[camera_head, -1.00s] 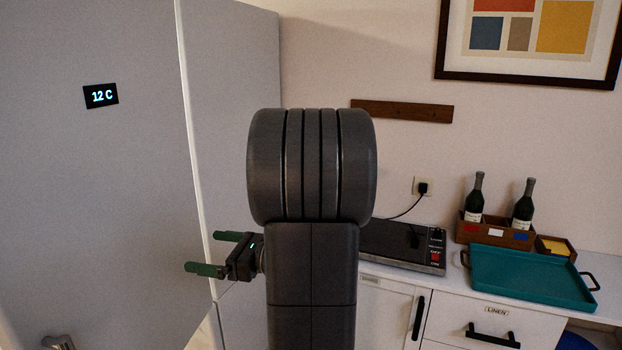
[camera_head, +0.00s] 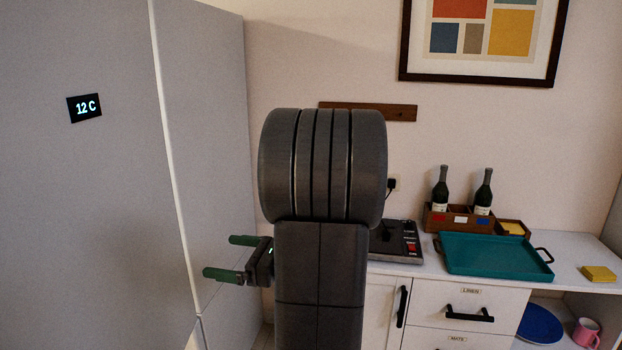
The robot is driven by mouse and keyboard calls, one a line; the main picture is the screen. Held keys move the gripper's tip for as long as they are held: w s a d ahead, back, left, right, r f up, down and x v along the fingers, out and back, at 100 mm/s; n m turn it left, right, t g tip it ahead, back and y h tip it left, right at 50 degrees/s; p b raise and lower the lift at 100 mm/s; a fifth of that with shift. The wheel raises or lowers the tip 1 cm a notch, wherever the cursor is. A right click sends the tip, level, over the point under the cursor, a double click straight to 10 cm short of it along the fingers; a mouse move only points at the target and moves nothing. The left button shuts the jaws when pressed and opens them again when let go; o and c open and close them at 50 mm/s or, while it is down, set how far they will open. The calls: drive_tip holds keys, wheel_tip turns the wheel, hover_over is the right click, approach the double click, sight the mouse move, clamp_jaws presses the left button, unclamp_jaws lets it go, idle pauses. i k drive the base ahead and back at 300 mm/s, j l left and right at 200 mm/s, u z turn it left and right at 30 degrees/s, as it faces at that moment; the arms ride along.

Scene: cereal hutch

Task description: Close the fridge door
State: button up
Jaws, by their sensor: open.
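The fridge (camera_head: 215,130) is tall and grey and stands at the left. Its door (camera_head: 80,210) is the large pale front panel with a small black display (camera_head: 84,108) reading 12 C. A light edge strip runs down between the front panel and the side. I cannot tell how far the door stands from the body; its lower part and handle are out of view. My gripper (camera_head: 222,259) is open and empty, with two green fingers pointing left, in front of the fridge side near the door's edge. I cannot tell whether it touches.
A white counter (camera_head: 568,276) at the right holds a teal tray (camera_head: 495,257), a hotplate (camera_head: 397,240), and a wooden box (camera_head: 458,221) with two bottles. A blue plate (camera_head: 540,323) and pink mug (camera_head: 586,333) sit on a shelf below. My arm hides the middle.

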sight(92, 255)
drive_tip(key=k+j+z, duration=0.1)
drive_tip(key=j+z, duration=0.25)
drive_tip(key=k+j+z, duration=0.15)
drive_tip(key=j+z, duration=0.15)
drive_tip(key=j, duration=0.25)
drive_tip(key=k+j+z, duration=0.2)
drive_tip(key=j+z, duration=0.15)
drive_tip(key=k+j+z, duration=0.35)
drive_tip(key=i+j, duration=0.1)
